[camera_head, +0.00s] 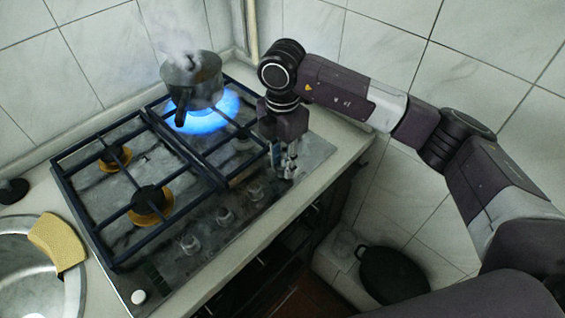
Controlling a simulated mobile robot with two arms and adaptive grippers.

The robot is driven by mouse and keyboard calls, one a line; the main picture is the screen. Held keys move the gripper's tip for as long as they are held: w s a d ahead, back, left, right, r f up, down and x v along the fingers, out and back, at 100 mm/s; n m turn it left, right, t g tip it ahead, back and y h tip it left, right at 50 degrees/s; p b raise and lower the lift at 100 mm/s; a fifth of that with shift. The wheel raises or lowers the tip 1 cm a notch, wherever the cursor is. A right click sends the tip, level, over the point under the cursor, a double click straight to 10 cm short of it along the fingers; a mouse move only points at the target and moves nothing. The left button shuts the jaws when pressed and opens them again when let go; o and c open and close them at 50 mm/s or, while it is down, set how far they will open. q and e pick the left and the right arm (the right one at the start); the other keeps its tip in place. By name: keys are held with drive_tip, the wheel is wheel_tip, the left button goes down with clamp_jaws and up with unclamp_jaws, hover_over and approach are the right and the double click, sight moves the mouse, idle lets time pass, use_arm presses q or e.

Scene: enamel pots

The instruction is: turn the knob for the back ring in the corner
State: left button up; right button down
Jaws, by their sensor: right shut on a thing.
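A dark pot (191,80) stands on the back ring in the corner. A large blue flame (205,120) burns under the pot, and steam rises above it. My left gripper is not in view.
The two left rings are unlit, including the nearer burner (151,201). A steel sink (30,285) with a yellow sponge (58,242) on its rim lies at the left. Tiled walls close in the corner. A dark pan (393,275) sits low at the right.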

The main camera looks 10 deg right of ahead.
drive_tip(key=m, duration=0.3)
drive_tip(key=shift+m, duration=0.4)
drive_tip(key=m, duration=0.4)
drive_tip(key=shift+m, duration=0.4)
drive_tip(key=c, duration=1.6)
unclamp_jaws()
drive_tip(key=shift+r, duration=0.25)
wheel_tip(320, 180, up, 12)
drive_tip(key=shift+f, duration=0.25)
